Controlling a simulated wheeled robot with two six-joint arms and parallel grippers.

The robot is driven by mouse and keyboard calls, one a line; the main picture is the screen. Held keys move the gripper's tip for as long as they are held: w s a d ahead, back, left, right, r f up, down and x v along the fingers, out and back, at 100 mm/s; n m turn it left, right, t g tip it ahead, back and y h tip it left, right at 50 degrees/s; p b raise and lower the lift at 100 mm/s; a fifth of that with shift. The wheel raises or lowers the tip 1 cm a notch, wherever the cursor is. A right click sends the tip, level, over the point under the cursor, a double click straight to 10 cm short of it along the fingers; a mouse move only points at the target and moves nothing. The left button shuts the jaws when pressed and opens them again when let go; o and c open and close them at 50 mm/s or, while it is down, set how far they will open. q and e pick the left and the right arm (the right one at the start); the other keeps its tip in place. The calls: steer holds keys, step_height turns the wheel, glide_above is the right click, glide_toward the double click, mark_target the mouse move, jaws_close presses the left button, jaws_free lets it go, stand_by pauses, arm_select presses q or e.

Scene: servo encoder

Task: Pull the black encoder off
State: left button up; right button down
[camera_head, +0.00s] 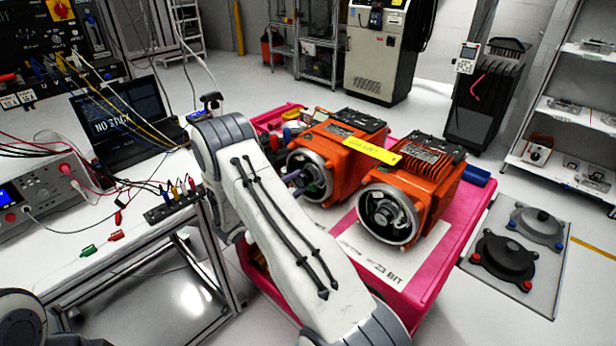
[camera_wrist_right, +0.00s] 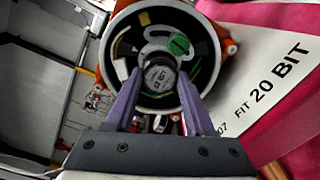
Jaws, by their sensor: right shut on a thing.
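Two orange servo motors sit on the pink-edged cart, the left motor (camera_head: 350,155) and the right motor (camera_head: 415,190), each with its round open end facing me. My right gripper (camera_head: 298,178) is at the open end of the left motor. In the right wrist view its purple fingers (camera_wrist_right: 160,84) are shut on the black encoder (camera_wrist_right: 160,70), a small round dark part at the centre of the motor's ring. The encoder is still within the ring outline; I cannot tell whether it is loose. My left gripper is not in view.
The pink cart (camera_head: 435,265) carries a white "BIT" label sheet. A grey mat with a black cover (camera_head: 503,262) and a grey cover (camera_head: 538,226) is at right. A bench with a laptop (camera_head: 120,115) and cables is at left.

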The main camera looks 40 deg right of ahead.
steer(key=shift+a, duration=0.65)
steer(key=shift+a, duration=0.3)
steer(key=shift+s+a+b, duration=0.15)
steer(key=shift+a+b, duration=0.15)
steer(key=shift+a, duration=1.15)
steer(key=shift+s+a+b, duration=0.15)
steer(key=shift+a+b, duration=0.15)
steer(key=shift+a, duration=1.15)
